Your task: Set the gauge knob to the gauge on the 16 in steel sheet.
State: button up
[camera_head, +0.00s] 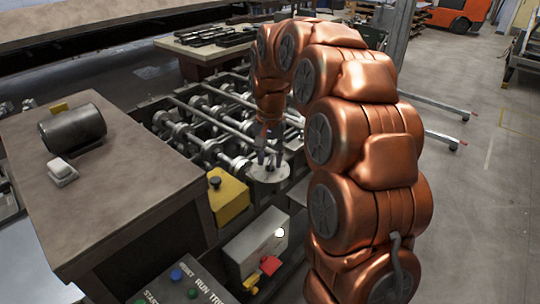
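My gripper (268,156) points down at the end of my copper-coloured arm, over a pale round plate (270,172) at the front of the roller machine. The plate looks like a dial, and the fingers hide its middle, where a knob may be. I cannot tell whether the fingers touch anything or are open or shut. No gauge marking can be read. A pale flat surface (30,268) at the lower left may be sheet metal, but I cannot tell whether it is the 16 in steel sheet.
The roller machine (205,118) has several shafts behind the plate. A yellow box with a black knob (228,195) stands left of it. A control panel (180,285) with buttons is at the bottom. A brown-topped bench (110,190) holds a dark cylinder (73,128). Open floor lies right.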

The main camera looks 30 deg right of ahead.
grip_shut()
dwell(0.4)
jog(key=shift+f+b, duration=0.15)
jog(key=shift+b, duration=0.2)
